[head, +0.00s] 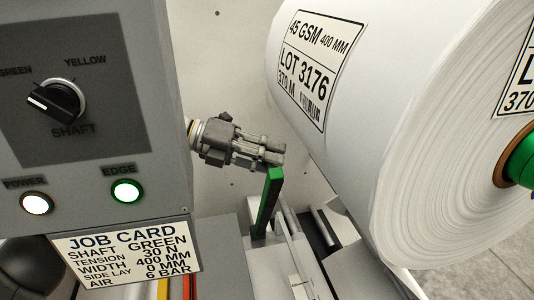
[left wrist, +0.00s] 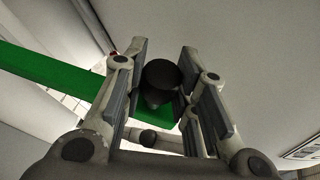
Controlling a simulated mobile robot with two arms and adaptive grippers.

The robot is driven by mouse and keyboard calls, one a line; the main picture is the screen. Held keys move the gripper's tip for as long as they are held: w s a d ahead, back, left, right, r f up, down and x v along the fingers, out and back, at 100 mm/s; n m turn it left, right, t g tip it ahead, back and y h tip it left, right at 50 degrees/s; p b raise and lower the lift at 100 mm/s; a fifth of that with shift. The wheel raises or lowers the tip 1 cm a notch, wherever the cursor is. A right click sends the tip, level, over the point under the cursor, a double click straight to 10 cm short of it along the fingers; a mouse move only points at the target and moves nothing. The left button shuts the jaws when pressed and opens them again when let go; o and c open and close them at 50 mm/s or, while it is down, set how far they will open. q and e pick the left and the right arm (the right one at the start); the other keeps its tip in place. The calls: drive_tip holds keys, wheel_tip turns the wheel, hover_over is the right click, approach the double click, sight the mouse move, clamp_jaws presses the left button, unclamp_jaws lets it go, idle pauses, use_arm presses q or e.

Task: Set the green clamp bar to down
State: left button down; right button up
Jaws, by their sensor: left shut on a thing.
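The green clamp bar (head: 268,200) stands up from the machine bed in the middle of the head view, its upper end at my left gripper (head: 271,157). In the left wrist view the green bar (left wrist: 50,77) runs in from the left edge and passes behind the fingers. A dark round knob (left wrist: 162,76) at the bar's end sits between the two fingers of the left gripper (left wrist: 164,55), which are shut on it. The knob is hidden by the fingers in the head view. My right gripper is in neither view.
A large white roll (head: 375,110) fills the right, close beside the gripper. A grey control box (head: 140,70) with a black selector knob (head: 57,99) and two lit lamps stands left. A job card (head: 127,252) hangs below it.

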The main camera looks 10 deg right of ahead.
use_arm(q)
drive_tip(key=s+f+m+t+b, duration=0.1)
drive_tip(key=s+f+b, duration=0.7)
drive_tip(key=s, duration=0.8)
wheel_tip(320, 180, down, 3)
drive_tip(key=shift+s+d+r+m+t, duration=0.15)
drive_tip(key=shift+d+m+t, duration=0.2)
drive_tip(key=shift+m, duration=0.35)
drive_tip(key=shift+a, duration=0.1)
